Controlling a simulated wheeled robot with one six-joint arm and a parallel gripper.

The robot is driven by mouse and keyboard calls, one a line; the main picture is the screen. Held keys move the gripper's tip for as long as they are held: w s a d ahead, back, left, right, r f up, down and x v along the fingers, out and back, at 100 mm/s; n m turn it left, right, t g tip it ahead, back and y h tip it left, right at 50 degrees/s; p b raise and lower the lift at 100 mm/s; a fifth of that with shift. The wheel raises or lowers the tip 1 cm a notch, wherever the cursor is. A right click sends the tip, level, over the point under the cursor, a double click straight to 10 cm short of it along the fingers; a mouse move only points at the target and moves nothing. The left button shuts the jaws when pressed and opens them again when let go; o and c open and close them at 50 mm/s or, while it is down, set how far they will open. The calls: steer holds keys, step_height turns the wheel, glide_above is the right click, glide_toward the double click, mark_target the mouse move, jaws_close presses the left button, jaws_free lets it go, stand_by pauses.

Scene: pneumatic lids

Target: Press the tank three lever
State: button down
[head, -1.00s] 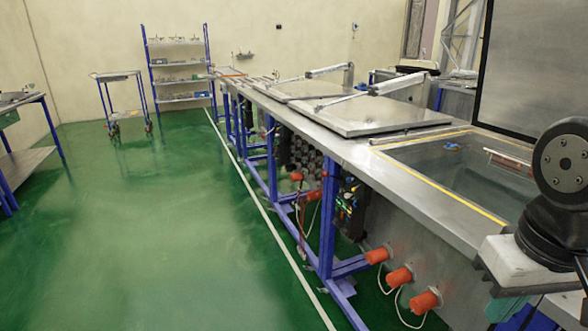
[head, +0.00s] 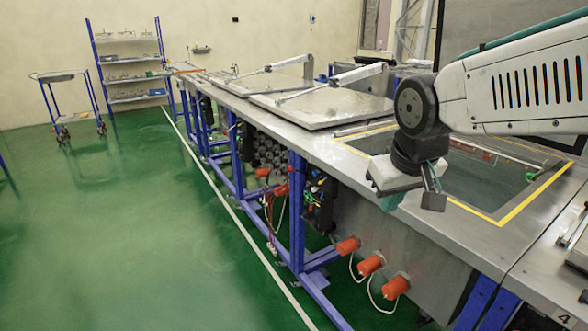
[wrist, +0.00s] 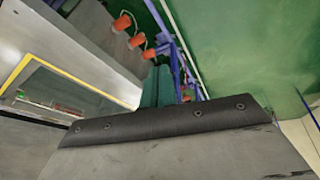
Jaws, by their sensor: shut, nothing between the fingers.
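An open tank with a yellow edge (head: 545,187) is set in the long metal bench, and it also shows in the wrist view (wrist: 60,62). A black valve panel (head: 319,198) with small coloured fittings is on the bench's front, left of this tank. I cannot pick out a lever on it, nor tell which one belongs to tank three. My gripper (head: 433,198) is shut and empty, tilted down above the bench's front edge, beside the open tank. It is to the right of the valve panel and apart from it in the picture.
Two closed lids (head: 335,107) with pneumatic arms lie farther along the bench. Orange plugs (head: 371,264) with white cables stick out below its front edge. A blue shelf rack (head: 130,65) and a trolley (head: 65,98) stand far back. The green floor at left is clear.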

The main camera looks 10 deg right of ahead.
steer(key=w+d+f+n+t, duration=0.15)
steer(key=w+t, duration=0.25)
steer(key=w, duration=1.4)
steer(key=w+a+f+n+t+y, duration=0.1)
steer(key=w+f+t, duration=0.1)
steer(key=w+f, duration=0.3)
steer(key=w+a+f+n+t+y, duration=0.1)
steer(key=w+f, duration=0.4)
steer(key=w, duration=0.9)
steer(key=w+f+n+t+y, duration=0.2)
steer(key=w+f+t, duration=0.2)
steer(key=w, duration=0.5)
steer(key=shift+w+a+f+y, duration=0.4)
steer(key=shift+f, duration=0.15)
steer(key=shift+w+n, duration=0.1)
steer(key=shift+n, duration=0.15)
steer(key=d+f+x, duration=0.1)
steer(key=f+x, duration=0.1)
steer(key=x, duration=1)
steer(key=shift+f, duration=0.35)
steer(key=shift+w+f, duration=0.1)
